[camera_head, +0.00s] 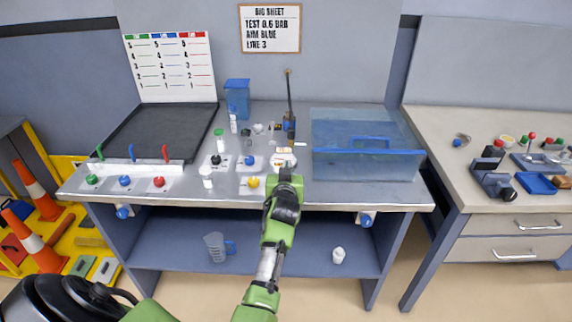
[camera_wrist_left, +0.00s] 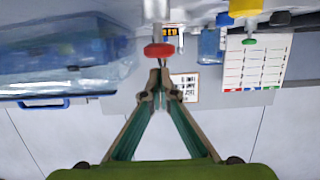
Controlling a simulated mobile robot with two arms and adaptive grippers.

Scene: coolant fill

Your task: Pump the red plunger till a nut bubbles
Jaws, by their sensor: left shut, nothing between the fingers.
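A red disc-shaped knob (camera_wrist_left: 160,50), on a pale shaft, shows in the left wrist view, which is upside down. It looks like the red plunger's head. My left gripper (camera_wrist_left: 160,76) is shut and empty, its fingertips just short of the knob; I cannot tell whether they touch. In the head view my left gripper (camera_head: 287,176) is over the bench's front middle and hides what lies behind it, so the red knob is not clear there. A blue see-through tank (camera_head: 365,165) stands to its right. I cannot make out a nut or bubbles. My right gripper is not in view.
Yellow (camera_head: 253,182), blue (camera_head: 249,160) and black (camera_head: 215,159) knobs stand left of the gripper. A tall dark rod (camera_head: 289,95) rises behind it. Levers and buttons (camera_head: 159,182) line the bench's left front. A jug (camera_head: 215,246) stands on the lower shelf.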

